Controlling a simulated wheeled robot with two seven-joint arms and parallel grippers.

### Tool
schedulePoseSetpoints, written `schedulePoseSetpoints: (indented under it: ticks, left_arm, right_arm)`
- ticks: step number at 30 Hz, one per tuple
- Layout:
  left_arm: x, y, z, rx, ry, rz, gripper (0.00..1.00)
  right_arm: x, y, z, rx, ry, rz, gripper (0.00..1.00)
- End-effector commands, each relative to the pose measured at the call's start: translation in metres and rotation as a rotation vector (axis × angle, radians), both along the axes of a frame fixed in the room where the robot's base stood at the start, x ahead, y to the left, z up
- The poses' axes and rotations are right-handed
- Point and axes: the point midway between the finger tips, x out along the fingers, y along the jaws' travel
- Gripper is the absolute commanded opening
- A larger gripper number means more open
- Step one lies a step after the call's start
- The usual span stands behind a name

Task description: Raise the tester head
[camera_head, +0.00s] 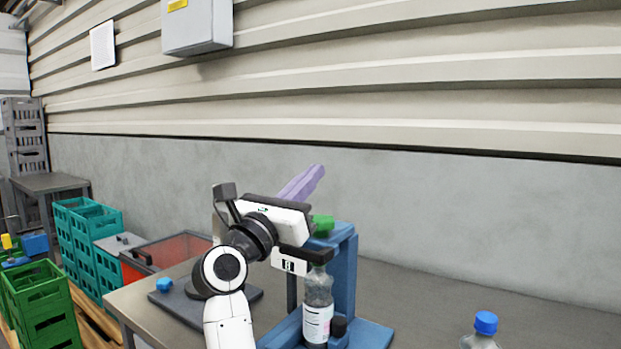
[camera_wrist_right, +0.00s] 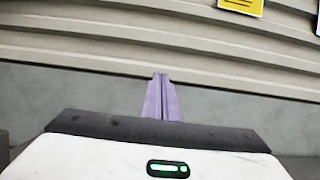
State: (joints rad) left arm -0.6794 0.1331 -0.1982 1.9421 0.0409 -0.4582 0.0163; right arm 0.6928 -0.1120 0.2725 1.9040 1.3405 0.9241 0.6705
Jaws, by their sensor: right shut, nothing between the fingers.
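A blue tester stand (camera_head: 345,270) stands on the grey table. A clear bottle with a white label (camera_head: 317,322) stands upright in it. A green part (camera_head: 322,224) shows at the top of the stand, behind my right gripper; I cannot tell whether it is the tester head. My right gripper (camera_head: 316,172) has purple fingers, shut and empty, pointing up and away above the stand. The fingers also show pressed together in the right wrist view (camera_wrist_right: 161,80), against the wall. My wrist hides part of the stand's upper left. My left gripper is not in view.
A bottle with a blue cap (camera_head: 486,323) stands at the lower right. A blue cap (camera_head: 164,285) lies on a dark plate at left. Beyond are a red bin (camera_head: 170,250), teal crates (camera_head: 90,225) and green crates (camera_head: 40,305). The table right of the stand is mostly clear.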

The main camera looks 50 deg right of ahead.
Motion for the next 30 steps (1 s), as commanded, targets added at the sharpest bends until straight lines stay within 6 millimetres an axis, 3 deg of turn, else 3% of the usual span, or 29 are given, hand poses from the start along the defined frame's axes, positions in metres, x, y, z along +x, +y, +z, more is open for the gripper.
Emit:
schedulePoseSetpoints:
  ticks: [16, 24, 30]
  left_arm:
    - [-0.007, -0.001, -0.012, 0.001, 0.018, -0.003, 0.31]
    - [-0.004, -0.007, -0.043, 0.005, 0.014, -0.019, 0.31]
    - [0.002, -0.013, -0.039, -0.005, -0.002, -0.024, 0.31]
  right_arm:
    - [0.000, 0.000, -0.007, 0.000, 0.000, 0.001, 0.00]
    - [0.002, 0.002, -0.051, 0.000, 0.002, 0.004, 0.00]
    - [0.001, 0.037, -0.081, 0.002, 0.004, 0.007, 0.00]
